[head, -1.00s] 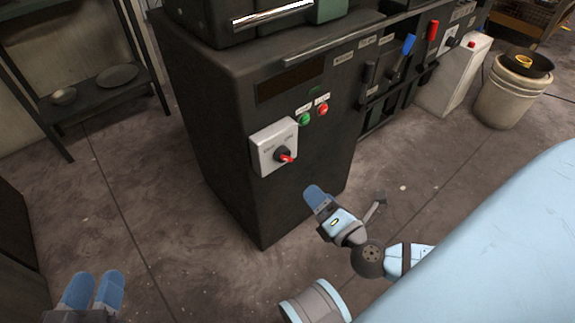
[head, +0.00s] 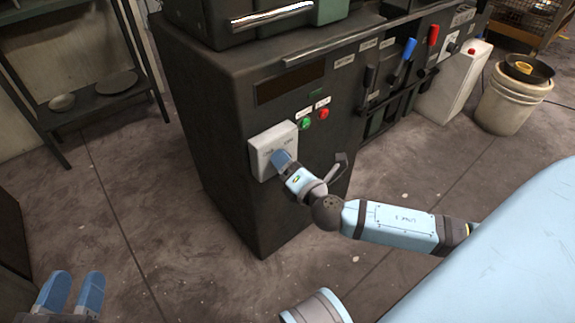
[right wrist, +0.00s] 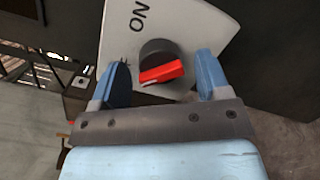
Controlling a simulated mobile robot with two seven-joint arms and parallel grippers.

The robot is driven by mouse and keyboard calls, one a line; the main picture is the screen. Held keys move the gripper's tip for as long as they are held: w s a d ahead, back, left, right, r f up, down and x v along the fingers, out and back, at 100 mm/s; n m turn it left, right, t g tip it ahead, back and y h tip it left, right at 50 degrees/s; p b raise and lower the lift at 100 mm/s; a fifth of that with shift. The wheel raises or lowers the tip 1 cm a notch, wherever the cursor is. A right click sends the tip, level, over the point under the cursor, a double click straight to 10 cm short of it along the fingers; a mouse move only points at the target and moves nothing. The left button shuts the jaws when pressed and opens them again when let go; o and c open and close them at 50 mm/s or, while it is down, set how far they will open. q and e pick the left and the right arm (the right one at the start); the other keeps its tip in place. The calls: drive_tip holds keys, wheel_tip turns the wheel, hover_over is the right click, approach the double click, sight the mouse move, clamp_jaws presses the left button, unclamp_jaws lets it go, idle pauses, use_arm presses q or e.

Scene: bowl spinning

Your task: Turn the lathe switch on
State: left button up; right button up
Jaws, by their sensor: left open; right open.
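The lathe switch is a black and red rotary knob (right wrist: 160,67) on a light grey box with "ON" lettering. In the head view the grey switch box (head: 262,143) is on the front of the dark lathe cabinet (head: 230,195), and my right gripper hides the knob. My right gripper (head: 281,159) is at the box. In the right wrist view its open fingers (right wrist: 162,80) stand on either side of the knob, with gaps to both sides. My left gripper (head: 72,290) is open and empty at the lower left, far from the switch.
A green button (head: 307,124) and a red button (head: 323,114) are just right of the switch box. Blue (head: 409,48) and red (head: 433,35) levers stand further right. A shelf (head: 80,105) is at the left. A bucket (head: 509,105) stands at the far right.

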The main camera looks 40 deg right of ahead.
drive_tip(key=c, duration=0.9)
use_arm(q)
drive_tip(key=shift+r, duration=0.1)
